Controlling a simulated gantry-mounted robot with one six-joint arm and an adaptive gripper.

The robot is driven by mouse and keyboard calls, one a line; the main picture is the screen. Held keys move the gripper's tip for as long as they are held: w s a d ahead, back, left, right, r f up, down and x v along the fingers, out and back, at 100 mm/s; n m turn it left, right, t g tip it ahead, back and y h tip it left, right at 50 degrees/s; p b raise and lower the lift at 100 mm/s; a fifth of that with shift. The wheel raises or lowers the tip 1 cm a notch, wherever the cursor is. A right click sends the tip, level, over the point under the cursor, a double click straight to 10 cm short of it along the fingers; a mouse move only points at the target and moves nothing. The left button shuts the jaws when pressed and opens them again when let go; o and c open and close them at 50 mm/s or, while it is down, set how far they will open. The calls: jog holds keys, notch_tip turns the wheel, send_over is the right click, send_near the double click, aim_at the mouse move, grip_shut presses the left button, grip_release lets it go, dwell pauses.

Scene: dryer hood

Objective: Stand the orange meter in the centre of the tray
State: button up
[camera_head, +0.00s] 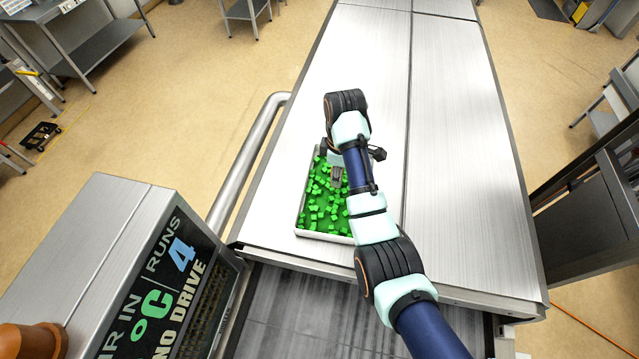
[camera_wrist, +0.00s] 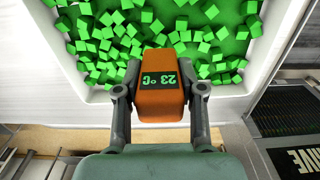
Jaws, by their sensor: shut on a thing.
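The orange meter (camera_wrist: 160,98) sits between the two grey fingers of my gripper (camera_wrist: 160,90) in the wrist view. My gripper is shut on it, one finger at each side.
The tray lies on a brushed metal top (camera_head: 455,130), with bare metal to its right and beyond it. A tubular rail (camera_head: 245,165) runs along the left edge. A display box (camera_head: 150,270) stands at the lower left.

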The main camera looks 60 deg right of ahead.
jog(key=shift+s+f, duration=0.15)
jog(key=shift+f, duration=0.05)
jog(key=f, duration=0.3)
jog(key=shift+s+f, duration=0.25)
jog(key=shift+f, duration=0.55)
jog(key=shift+w+f, duration=0.1)
jog(key=o, duration=1.2)
jog(key=shift+f, duration=0.1)
notch_tip(320, 180, up, 6)
jog(key=shift+f, duration=0.1)
